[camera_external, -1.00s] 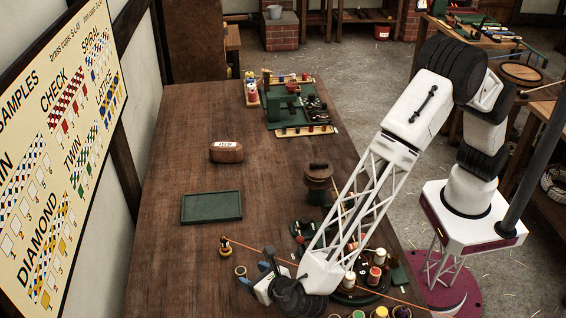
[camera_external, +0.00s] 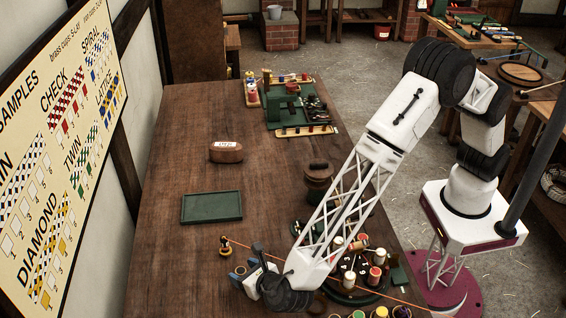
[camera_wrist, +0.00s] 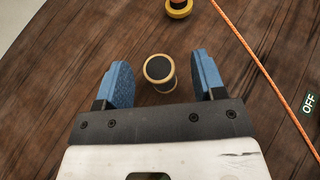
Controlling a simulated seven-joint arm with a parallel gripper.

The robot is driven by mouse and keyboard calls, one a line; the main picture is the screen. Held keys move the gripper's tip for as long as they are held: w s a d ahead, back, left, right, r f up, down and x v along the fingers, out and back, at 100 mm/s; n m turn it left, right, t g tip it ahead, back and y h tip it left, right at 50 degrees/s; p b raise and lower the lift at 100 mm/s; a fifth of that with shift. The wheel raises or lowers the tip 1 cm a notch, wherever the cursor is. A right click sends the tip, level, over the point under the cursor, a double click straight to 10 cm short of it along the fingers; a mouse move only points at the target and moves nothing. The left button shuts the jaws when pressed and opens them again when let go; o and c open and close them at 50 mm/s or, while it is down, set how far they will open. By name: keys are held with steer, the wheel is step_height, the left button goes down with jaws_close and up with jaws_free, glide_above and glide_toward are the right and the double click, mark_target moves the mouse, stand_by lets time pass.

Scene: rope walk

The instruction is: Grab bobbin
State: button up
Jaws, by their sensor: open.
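A bobbin (camera_wrist: 159,71) with pale wooden rims and a dark top stands on the brown table, seen from above in the wrist view. It lies between and slightly ahead of the two blue fingers of my gripper (camera_wrist: 160,82), with a gap on both sides. The gripper is open and empty. In the external view my gripper (camera_external: 240,279) is low over the near left part of the table, and the bobbin under it is hidden or too small to tell.
A small bobbin with a yellow base (camera_wrist: 180,8) stands beyond the fingers. An orange cord (camera_wrist: 245,45) runs along the right. A dark round carousel (camera_external: 352,296) with several bobbins stands beside my forearm. A green tray (camera_external: 212,207) lies farther back on clear table.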

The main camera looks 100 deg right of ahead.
mark_target(241, 271)
steer(key=shift+x, duration=1.7)
steer(key=c, duration=1)
